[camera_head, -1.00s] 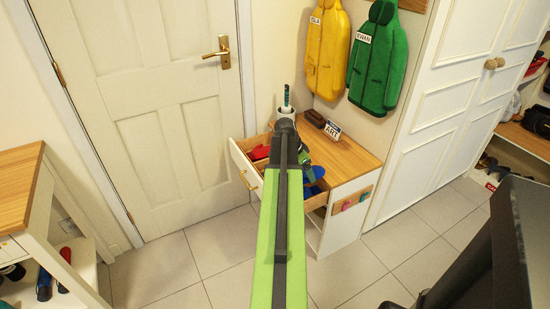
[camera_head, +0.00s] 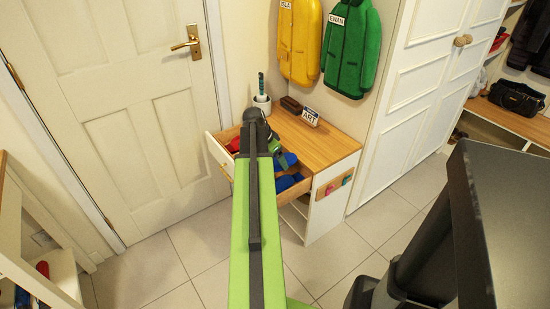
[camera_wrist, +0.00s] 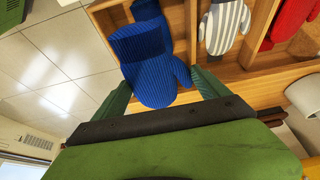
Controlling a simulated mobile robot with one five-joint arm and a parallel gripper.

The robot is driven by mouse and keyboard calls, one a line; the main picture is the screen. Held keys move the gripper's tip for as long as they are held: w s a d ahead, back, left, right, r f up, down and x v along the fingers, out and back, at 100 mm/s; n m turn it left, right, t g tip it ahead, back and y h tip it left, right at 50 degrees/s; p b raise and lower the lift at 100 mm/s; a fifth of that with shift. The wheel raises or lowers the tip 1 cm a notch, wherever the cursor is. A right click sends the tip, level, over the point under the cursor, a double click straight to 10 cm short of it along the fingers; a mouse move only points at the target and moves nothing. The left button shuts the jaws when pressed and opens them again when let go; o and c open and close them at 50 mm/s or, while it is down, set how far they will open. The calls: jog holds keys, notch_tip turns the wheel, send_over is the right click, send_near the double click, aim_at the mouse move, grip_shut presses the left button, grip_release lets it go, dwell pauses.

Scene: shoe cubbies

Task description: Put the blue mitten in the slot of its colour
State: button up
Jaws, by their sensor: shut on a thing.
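The blue ribbed mitten (camera_wrist: 158,78) is held between the two green fingers of my gripper (camera_wrist: 162,88) in the wrist view. It is over the open drawer (camera_wrist: 232,75), in front of its left compartment. Another blue mitten (camera_wrist: 146,10) lies in that compartment, partly hidden by the held one. A grey-and-white striped mitten (camera_wrist: 228,25) lies in the middle compartment and a red mitten (camera_wrist: 292,22) in the right one. In the head view, my arm hides much of the drawer (camera_head: 216,152). Blue (camera_head: 288,182) shows at its right end and red (camera_head: 234,145) at its left.
The cabinet top (camera_head: 325,143) carries a white cup (camera_head: 262,104), a dark brush-like block (camera_head: 291,104) and an "ART" sign (camera_head: 309,117). Yellow (camera_head: 300,40) and green (camera_head: 352,50) coats hang above. A bench (camera_head: 12,215) stands at left. Tiled floor (camera_head: 190,250) is open in front.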

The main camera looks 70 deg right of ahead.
jog(key=shift+f+b, duration=5.55)
jog(key=shift+f, duration=0.35)
jog(key=shift+r, duration=0.1)
jog(key=o, duration=1.2)
jog(key=p+v, duration=1.5)
jog(key=v, duration=0.2)
jog(key=shift+s+p, duration=0.1)
jog(key=shift+p, duration=0.3)
jog(key=shift+a+r, duration=0.15)
jog(key=shift+w, duration=0.2)
